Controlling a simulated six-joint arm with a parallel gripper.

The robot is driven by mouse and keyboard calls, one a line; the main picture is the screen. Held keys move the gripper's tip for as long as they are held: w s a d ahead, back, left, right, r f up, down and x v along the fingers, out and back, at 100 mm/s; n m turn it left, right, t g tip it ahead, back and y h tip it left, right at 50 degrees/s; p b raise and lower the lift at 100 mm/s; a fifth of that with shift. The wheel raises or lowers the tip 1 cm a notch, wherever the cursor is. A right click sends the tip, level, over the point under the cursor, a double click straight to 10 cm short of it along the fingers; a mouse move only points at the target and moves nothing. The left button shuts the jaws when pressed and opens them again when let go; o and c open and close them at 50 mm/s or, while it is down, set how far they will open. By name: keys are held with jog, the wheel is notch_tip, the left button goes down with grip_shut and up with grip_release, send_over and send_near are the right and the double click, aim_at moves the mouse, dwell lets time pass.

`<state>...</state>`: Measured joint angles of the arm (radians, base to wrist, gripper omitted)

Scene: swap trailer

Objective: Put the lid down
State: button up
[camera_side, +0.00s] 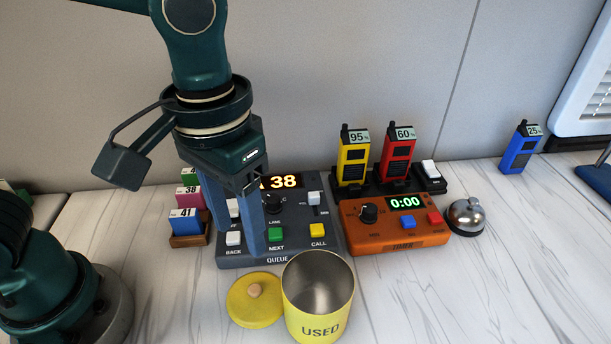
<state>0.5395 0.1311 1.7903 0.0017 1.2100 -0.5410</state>
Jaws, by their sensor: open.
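The yellow lid (245,311) with a round wooden knob (255,290) lies on the white counter, just left of the yellow canister. The canister (321,312) is marked USED and stands upright and uncovered, with its metal inside showing. My gripper (262,245) is open and empty, pointing down above and behind the lid, in front of the queue panel. Its fingers are apart from the lid's knob. The fingers hide part of the panel's left side and its display.
The grey queue panel (290,250) stands behind the canister, with an orange timer (405,238) to its right. A bell (466,216), a charger with yellow (352,160) and red (397,160) radios, and a blue radio (520,150) stand further right. Numbered cards (186,222) stand left. The front right counter is clear.

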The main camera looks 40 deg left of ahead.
jog(key=s+a+r+t, duration=0.2)
jog(key=a+t, duration=0.3)
jog(key=a, duration=0.6)
jog(key=shift+s+a, duration=0.25)
jog(key=shift+s, duration=0.2)
jog(key=shift+s+a, duration=0.1)
jog(key=shift+a, duration=0.15)
jog(key=shift+c, duration=1.4)
jog(key=shift+t, duration=0.3)
